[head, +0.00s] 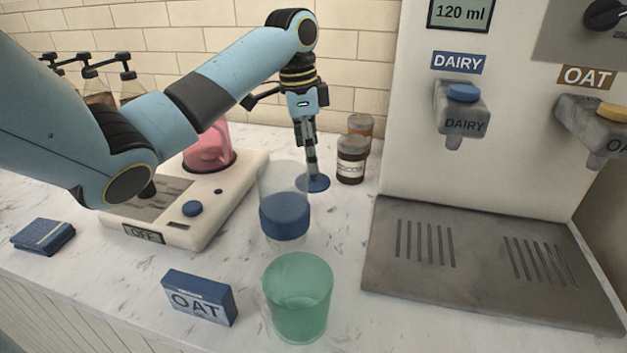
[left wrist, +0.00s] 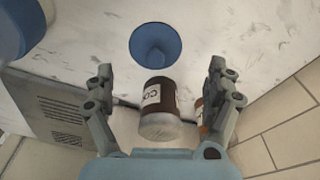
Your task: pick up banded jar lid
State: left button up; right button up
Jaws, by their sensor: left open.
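The blue jar lid (head: 320,184), a round disc, lies on the counter behind the clear jar with a blue band (head: 284,216). In the left wrist view the lid (left wrist: 156,45) shows a raised knob at its middle. My left gripper (head: 312,168) points down over the lid and hides part of it in the head view. I cannot tell the exact height gap. My right gripper is out of view.
A dark labelled jar (head: 351,160) stands just right of the lid, with another jar (head: 360,126) behind it. A green cup (head: 298,298) and an OAT box (head: 199,297) stand in front. A scale (head: 250,170) is left; the milk dispenser (head: 480,260) is right.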

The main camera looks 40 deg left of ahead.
aim_at(313, 176)
pick_arm(q)
jog(key=f, duration=0.2)
jog(key=d+f, duration=0.1)
jog(key=f, duration=0.1)
jog(key=shift+f, duration=0.25)
jog(key=shift+c, duration=0.5)
jog(key=shift+s, duration=0.1)
grip_shut()
